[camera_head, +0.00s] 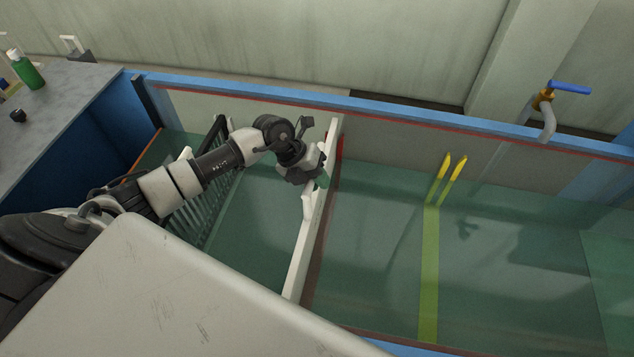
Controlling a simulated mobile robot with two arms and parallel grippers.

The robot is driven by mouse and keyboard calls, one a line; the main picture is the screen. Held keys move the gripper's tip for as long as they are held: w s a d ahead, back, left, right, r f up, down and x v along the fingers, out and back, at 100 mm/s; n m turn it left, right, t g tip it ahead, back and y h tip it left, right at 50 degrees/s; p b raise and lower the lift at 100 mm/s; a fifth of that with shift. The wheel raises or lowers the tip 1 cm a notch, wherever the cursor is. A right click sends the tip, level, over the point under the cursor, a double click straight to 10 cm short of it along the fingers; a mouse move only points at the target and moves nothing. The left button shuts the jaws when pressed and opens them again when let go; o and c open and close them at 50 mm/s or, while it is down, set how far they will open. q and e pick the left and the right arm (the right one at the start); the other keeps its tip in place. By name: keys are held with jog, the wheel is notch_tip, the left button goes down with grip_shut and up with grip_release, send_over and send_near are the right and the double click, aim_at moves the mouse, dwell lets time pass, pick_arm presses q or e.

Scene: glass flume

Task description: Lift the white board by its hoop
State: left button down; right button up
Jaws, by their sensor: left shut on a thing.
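The white board (302,252) stands on edge across the flume, seen almost edge-on, with its top running from the back wall toward the front. My left gripper (318,178) is at the middle of the board's top edge and is shut on its hoop. The gripper covers most of the hoop, so its shape is hard to make out. I cannot tell whether the board's lower edge is clear of the floor. My right gripper is not in view.
The flume has blue rims (400,112) and holds greenish water. A dark slatted rack (206,207) stands left of the board, below my left arm. Yellow posts (441,180) and a blue-handled tap (570,87) are to the right. A green bottle (28,72) stands on the grey counter (70,95).

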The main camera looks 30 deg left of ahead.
pick_arm(q)
notch_tip(320, 180, up, 6)
dwell(1.0)
jog(key=shift+w+r, duration=0.1)
notch_tip(320, 180, up, 11)
dwell(2.0)
dwell(0.4)
notch_tip(320, 180, up, 11)
dwell(1.7)
dwell(0.4)
